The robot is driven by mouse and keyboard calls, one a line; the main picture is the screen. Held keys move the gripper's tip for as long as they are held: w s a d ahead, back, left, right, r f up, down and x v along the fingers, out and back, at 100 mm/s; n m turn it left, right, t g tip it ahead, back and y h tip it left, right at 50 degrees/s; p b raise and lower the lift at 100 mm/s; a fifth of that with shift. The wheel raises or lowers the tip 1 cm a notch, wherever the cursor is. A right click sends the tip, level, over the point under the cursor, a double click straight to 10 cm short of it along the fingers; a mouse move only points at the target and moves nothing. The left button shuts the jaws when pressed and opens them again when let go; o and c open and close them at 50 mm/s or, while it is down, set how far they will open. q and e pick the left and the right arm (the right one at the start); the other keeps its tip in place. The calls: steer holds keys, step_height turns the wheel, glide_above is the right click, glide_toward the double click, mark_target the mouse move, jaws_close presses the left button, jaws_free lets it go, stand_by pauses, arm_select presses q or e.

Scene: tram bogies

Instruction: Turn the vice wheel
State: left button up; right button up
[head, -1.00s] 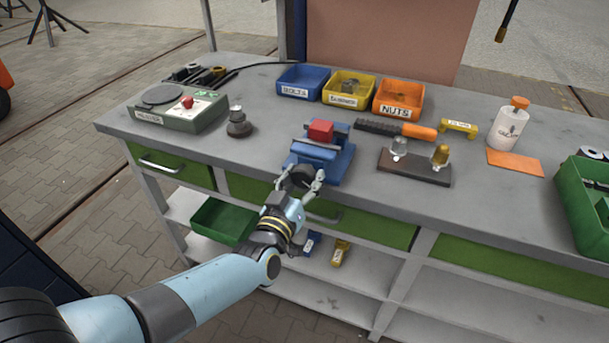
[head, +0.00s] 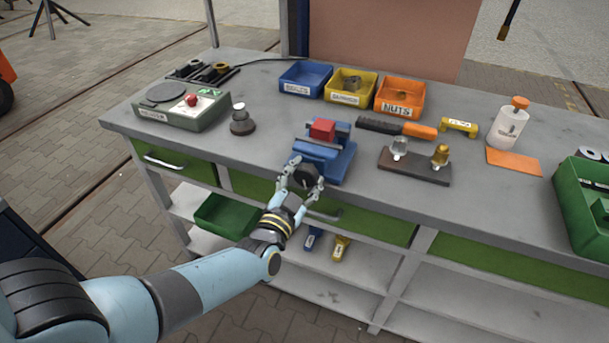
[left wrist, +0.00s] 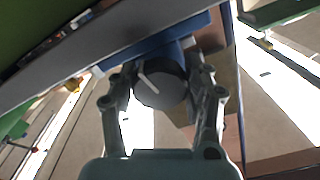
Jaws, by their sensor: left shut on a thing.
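The blue vice (head: 324,154) stands at the front edge of the workbench, with a red block (head: 322,129) between its jaws. Its dark round wheel (head: 304,175) faces the front. In the left wrist view the wheel (left wrist: 161,86) shows a pale line on its face and sits between the two fingers. My left gripper (head: 301,180) is shut on the wheel, one finger on each side; it also shows in the left wrist view (left wrist: 162,95). My right gripper is not in view.
Blue, yellow and orange bins (head: 400,97) stand behind the vice. A file with an orange handle (head: 419,131) and a dark block with two lamps (head: 414,166) lie to its right. A grey-green device (head: 180,110) is at the left.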

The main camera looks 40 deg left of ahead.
arm_select(q)
steer(key=shift+s+f+m, duration=0.15)
steer(key=shift+m, duration=0.15)
steer(key=o, duration=1.2)
steer(key=v, duration=1.2)
steer(key=shift+d, duration=0.1)
